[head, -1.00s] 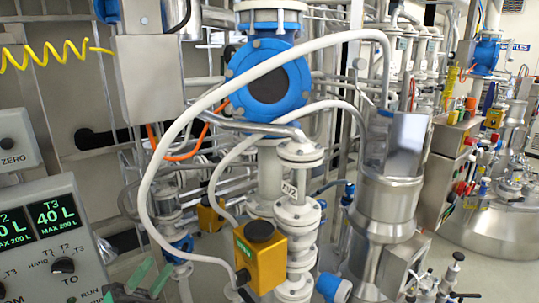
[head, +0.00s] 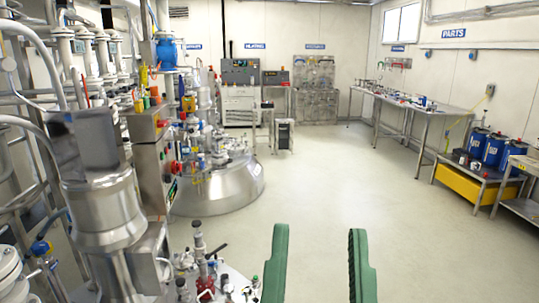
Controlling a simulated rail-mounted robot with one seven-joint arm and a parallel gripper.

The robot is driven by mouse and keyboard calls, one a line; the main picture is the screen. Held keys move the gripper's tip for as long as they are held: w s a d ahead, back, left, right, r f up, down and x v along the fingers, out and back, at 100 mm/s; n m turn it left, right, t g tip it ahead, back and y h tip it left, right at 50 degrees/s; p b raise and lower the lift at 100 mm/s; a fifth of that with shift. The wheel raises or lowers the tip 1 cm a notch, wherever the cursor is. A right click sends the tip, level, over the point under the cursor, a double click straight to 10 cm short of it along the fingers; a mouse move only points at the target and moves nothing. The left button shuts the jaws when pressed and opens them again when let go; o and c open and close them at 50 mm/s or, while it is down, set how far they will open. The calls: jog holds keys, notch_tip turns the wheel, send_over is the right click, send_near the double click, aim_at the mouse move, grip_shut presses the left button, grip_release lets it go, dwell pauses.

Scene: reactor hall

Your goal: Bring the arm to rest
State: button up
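My gripper (head: 317,245) shows at the bottom centre of the head view as two green fingers pointing up in the picture. The fingers are well apart, with only bare pale floor visible between them. They hold nothing that I can see. The rest of my arm is below the picture's edge and hidden.
A steel vessel (head: 103,210) and pipework stand close on the left. Valves and fittings (head: 205,272) are left of the gripper. A domed reactor (head: 215,190) is farther back. A long bench (head: 430,105) and a low yellow-fronted stand (head: 463,186) line the right. The middle floor (head: 335,170) is clear.

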notch_tip(320, 180, up, 38)
jog(key=a+y+p, duration=0.1)
jog(key=p, duration=3.3)
jog(key=shift+w+a, duration=0.3)
